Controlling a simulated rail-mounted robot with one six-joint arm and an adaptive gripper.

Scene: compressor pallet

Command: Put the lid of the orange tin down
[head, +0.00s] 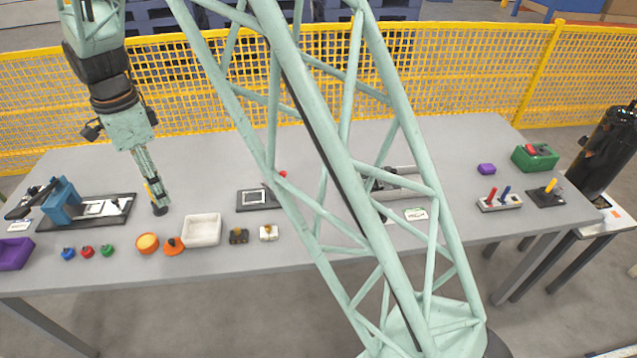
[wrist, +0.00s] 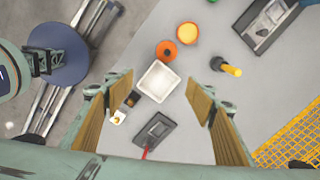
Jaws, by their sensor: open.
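The orange tin (head: 147,243) stands open near the table's front edge, its inside pale yellow-orange. It also shows in the wrist view (wrist: 187,33). Its orange lid (head: 173,246), with a dark knob, lies on the table just right of the tin. In the wrist view the lid (wrist: 166,50) lies between the tin and a white tray, apart from my fingers. My gripper (head: 160,198) points down over the table, behind the tin and lid. In the wrist view my gripper (wrist: 160,82) has its two fingers wide apart with nothing between them.
The white tray (head: 202,230) stands right of the lid. A yellow-handled piece with a dark base (wrist: 228,69) stands close to my gripper. Small red, blue and green knobs (head: 87,252) lie left of the tin. A yellow mesh fence (head: 450,80) runs behind the table.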

